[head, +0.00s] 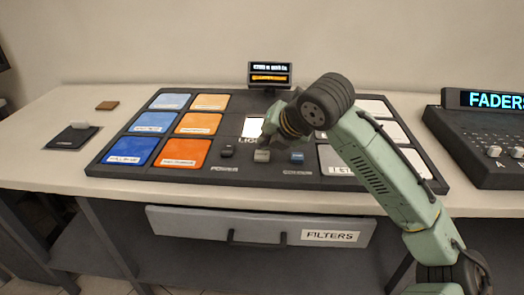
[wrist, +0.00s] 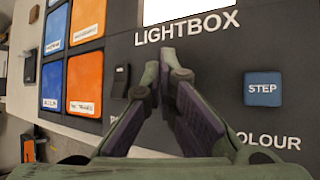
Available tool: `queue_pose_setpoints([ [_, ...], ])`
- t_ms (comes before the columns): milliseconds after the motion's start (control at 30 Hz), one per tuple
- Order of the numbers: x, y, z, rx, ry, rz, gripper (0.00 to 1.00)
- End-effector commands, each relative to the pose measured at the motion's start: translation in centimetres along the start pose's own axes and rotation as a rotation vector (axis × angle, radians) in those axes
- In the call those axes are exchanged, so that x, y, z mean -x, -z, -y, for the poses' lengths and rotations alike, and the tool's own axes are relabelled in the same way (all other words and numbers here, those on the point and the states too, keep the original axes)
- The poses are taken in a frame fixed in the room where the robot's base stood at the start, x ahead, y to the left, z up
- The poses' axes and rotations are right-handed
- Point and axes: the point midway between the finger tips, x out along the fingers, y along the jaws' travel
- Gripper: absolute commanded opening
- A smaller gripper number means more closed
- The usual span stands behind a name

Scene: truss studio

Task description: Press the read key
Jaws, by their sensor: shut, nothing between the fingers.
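The dark control panel (head: 215,180) lies on the table. A row of small keys runs along its front: a dark one (head: 227,151) above POWER, a grey one (head: 262,155), and a blue one (head: 297,157) above COLOUR. The blue key reads STEP in the wrist view (wrist: 263,89); the dark one shows there too (wrist: 119,82). I cannot read the word READ on any key. My gripper (wrist: 168,58) is shut and empty, its fingertips just below the LIGHTBOX lettering in the wrist view. Its fingers cover the space between the dark and STEP keys.
Blue and orange pads (head: 182,152) fill the panel's left; pale pads (head: 335,158) sit at its right, partly behind my arm. A small display (head: 270,74) stands behind. A fader desk (head: 480,140) is at right. A FILTERS drawer (head: 260,228) is below.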

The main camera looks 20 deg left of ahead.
Motion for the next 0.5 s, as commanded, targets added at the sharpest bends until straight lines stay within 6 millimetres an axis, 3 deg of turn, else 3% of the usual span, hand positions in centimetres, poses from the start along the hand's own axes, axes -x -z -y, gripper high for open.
queue_pose_setpoints([
  [500, 0.83, -0.63, -0.63, 0.000, -0.001, 0.001, 0.00],
])
